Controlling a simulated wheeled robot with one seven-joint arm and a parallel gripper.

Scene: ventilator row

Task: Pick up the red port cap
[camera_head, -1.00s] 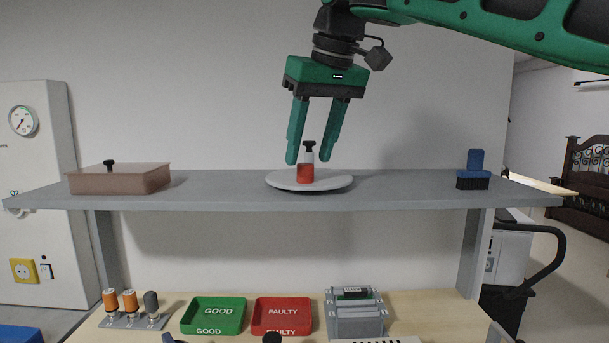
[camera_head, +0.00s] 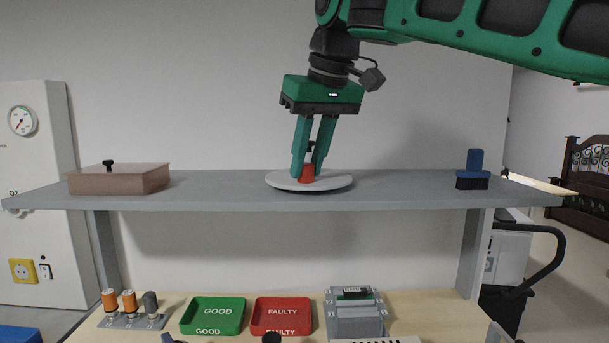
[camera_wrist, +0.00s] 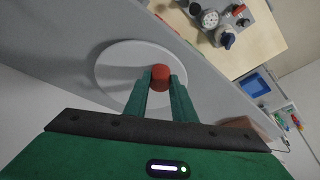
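The red port cap (camera_head: 307,177) stands upright on a round white plate (camera_head: 338,181) on the grey shelf. My gripper (camera_head: 308,170) reaches down from above, with its two green fingers drawn together around the cap's upper part. The cap's dark top shows between the fingers; the pale section is mostly hidden. In the wrist view the red cap (camera_wrist: 160,71) sits between the fingertips of my gripper (camera_wrist: 161,79), over the plate (camera_wrist: 113,72). The fingers look closed against it. The cap still appears to be at plate level.
A pinkish lidded box (camera_head: 120,180) sits on the shelf (camera_head: 400,190) at left, a blue brush (camera_head: 474,170) at right. Below are a green GOOD tray (camera_head: 213,316), a red FAULTY tray (camera_head: 282,316) and a grey device (camera_head: 354,315). The shelf beside the plate is clear.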

